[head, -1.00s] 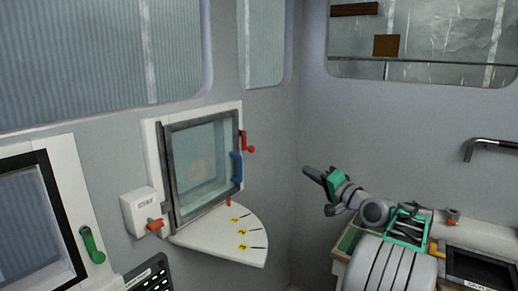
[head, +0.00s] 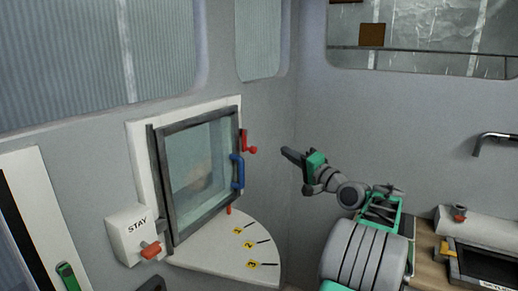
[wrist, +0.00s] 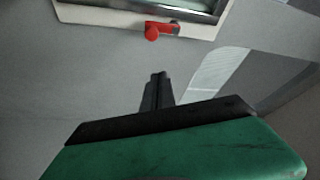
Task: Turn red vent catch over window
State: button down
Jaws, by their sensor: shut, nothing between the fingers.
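The red vent catch (head: 247,144) sits on the white frame at the upper right edge of the small framed window (head: 196,172). Its knob end sticks out to the right. In the wrist view the red catch (wrist: 160,29) shows on the window's white frame, ahead of the fingers. My gripper (head: 287,153) is shut and empty, to the right of the catch and apart from it. My gripper's closed fingertips also show in the wrist view (wrist: 158,76), pointing toward the wall.
A blue handle (head: 237,170) is on the window's right side. Below it a white quarter-round shelf (head: 215,262) carries yellow number labels. A STAY box (head: 139,234) with a red lever stands at left. A counter (head: 427,245) is at right. The corner wall around my gripper is clear.

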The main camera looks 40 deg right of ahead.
jog(key=w+r+p, duration=0.2)
jog(key=w+p, duration=0.1)
jog(key=w, duration=0.6)
jog(key=a+f, duration=0.1)
jog(key=a+f+p, duration=0.1)
jog(key=a, duration=0.1)
jog(key=shift+s, duration=0.15)
